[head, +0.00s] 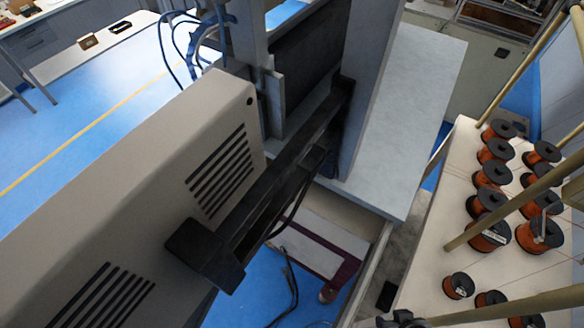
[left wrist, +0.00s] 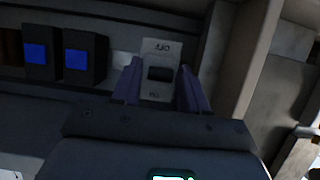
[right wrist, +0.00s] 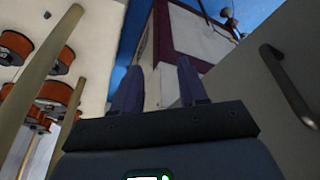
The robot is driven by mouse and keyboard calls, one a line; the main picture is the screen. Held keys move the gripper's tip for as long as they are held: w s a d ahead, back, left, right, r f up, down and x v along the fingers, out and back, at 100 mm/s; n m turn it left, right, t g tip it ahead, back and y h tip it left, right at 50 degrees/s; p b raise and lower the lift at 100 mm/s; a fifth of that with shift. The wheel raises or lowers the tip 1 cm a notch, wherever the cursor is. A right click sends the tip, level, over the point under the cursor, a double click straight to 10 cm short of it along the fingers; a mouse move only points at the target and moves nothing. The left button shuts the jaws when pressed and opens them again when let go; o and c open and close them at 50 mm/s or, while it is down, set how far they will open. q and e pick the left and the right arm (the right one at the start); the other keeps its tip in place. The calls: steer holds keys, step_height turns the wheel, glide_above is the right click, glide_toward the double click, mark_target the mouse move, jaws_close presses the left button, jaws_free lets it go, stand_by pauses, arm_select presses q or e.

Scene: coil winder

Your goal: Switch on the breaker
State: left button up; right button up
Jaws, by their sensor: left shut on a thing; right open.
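The breaker (left wrist: 162,48) shows in the left wrist view as a pale plate with a dark switch (left wrist: 160,74) in its middle. Upside-down lettering reads OFF at the top of the picture and ON at the bottom. Which way the switch is thrown I cannot tell. My left gripper (left wrist: 158,76) has one finger on each side of the breaker and is shut on it; the contact itself is dark. My right gripper (right wrist: 158,78) is open and empty, away from the breaker. In the head view the breaker is not visible.
A grey machine housing (head: 130,190) with vents fills the head view's left. Copper wire spools (head: 488,235) stand on a rack at right, with pale poles in front. Two blue-faced blocks (left wrist: 82,60) sit left of the breaker. A door handle (right wrist: 288,85) is right of my right gripper.

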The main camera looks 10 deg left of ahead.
arm_select(q)
steer(key=shift+r+g+p, duration=0.2)
steer(key=shift+g+p, duration=0.4)
steer(key=shift+p, duration=0.4)
arm_select(e)
step_height(320, 180, up, 3)
steer(key=shift+d+r, duration=0.15)
arm_select(q)
steer(key=o, duration=1)
steer(key=shift+o, duration=0.2)
steer(key=v, duration=0.7)
steer(key=shift+s, duration=0.25)
steer(key=shift+r, duration=0.15)
steer(key=shift+c, duration=0.3)
